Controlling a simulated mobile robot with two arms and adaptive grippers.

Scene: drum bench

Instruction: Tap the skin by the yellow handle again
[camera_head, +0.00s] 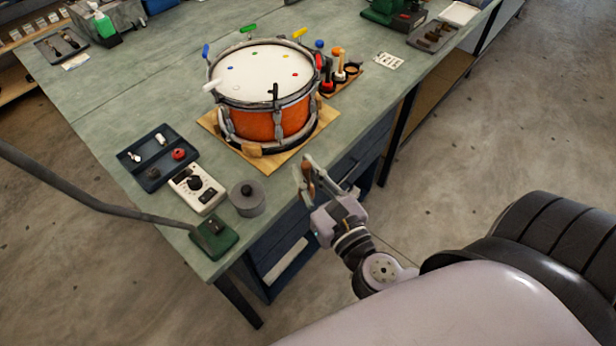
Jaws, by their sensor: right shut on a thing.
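An orange drum (250,124) with a white skin (252,68) stands on a wooden board. Small coloured dots mark the skin near its edge. The yellow handle (300,33) sits on the far right of the rim, with a yellow dot on the skin close to it. My right gripper (308,172) is off the bench's front edge, to the right of and nearer than the drum, apart from the skin. It is shut on a small brown piece (309,181), partly hidden by the fingers. My left gripper is not in view.
Other handles ring the drum: green (248,28), blue (205,50), red (319,61), black (274,91) and white (212,86). A wooden rack (349,78) with upright tools stands right of the drum. A dark tray (160,155), meter (197,188) and grey canister (247,199) lie left.

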